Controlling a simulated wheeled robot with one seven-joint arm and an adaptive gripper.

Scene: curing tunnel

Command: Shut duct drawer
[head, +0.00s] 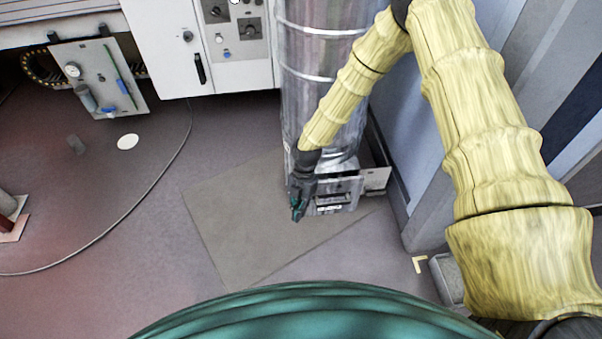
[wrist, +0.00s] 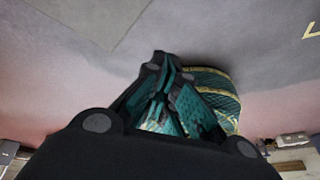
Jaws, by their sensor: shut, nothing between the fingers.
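The duct (head: 318,75) is a tall shiny metal cylinder in the head view. At its foot is a metal drawer (head: 334,200) with a dark slot-like handle on its front. The drawer appears to stick out from the duct's base; how far is hard to tell. My gripper (head: 297,207) is at the left side of the drawer front, pointing down, shut and empty. Whether it touches the drawer cannot be told. In the wrist view, my gripper (wrist: 165,105) shows its dark teal fingers together over the floor; the drawer is not clearly seen there.
A flat mat (head: 235,220) lies on the floor before the duct. A white cabinet (head: 205,45) stands left of the duct, and a blue-grey wall panel (head: 410,160) stands on the right. A cable (head: 150,182) curves over the floor at left. The floor in front is mostly clear.

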